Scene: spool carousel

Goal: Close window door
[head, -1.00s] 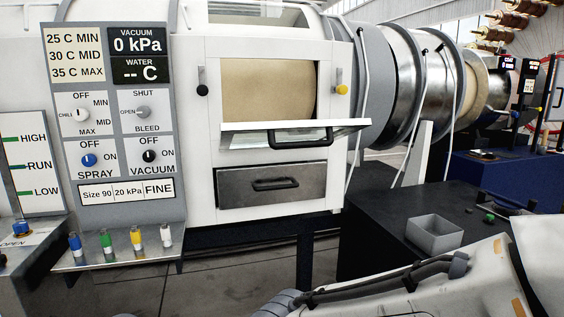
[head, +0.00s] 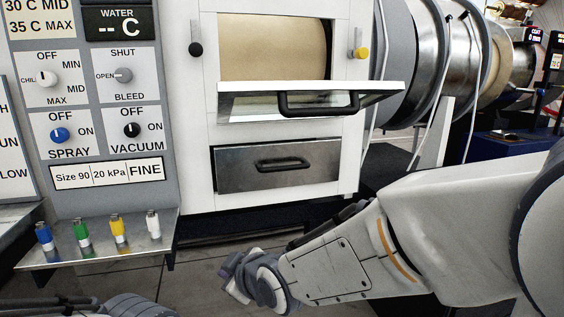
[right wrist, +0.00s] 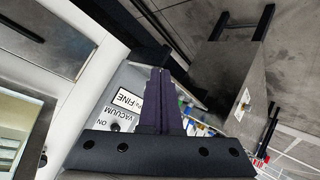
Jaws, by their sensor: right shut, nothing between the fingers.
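The window door (head: 238,104) is a white-framed glass flap, swung down and sticking out below the window opening (head: 273,48). Its black bar handle (head: 319,112) is at the front edge. The door stands open, and tan material shows behind the opening. My right gripper (head: 228,279) is low in front of the machine, below and left of the door, apart from it. In the right wrist view its dark fingers (right wrist: 158,98) are together and empty. My left gripper is not in view; only part of my left arm shows at the bottom left.
A metal drawer (head: 278,168) is below the door. Black (head: 195,49) and yellow (head: 361,52) knobs flank the opening. A control panel (head: 91,99) and a shelf (head: 100,250) with coloured plugs are at left. Open floor lies below.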

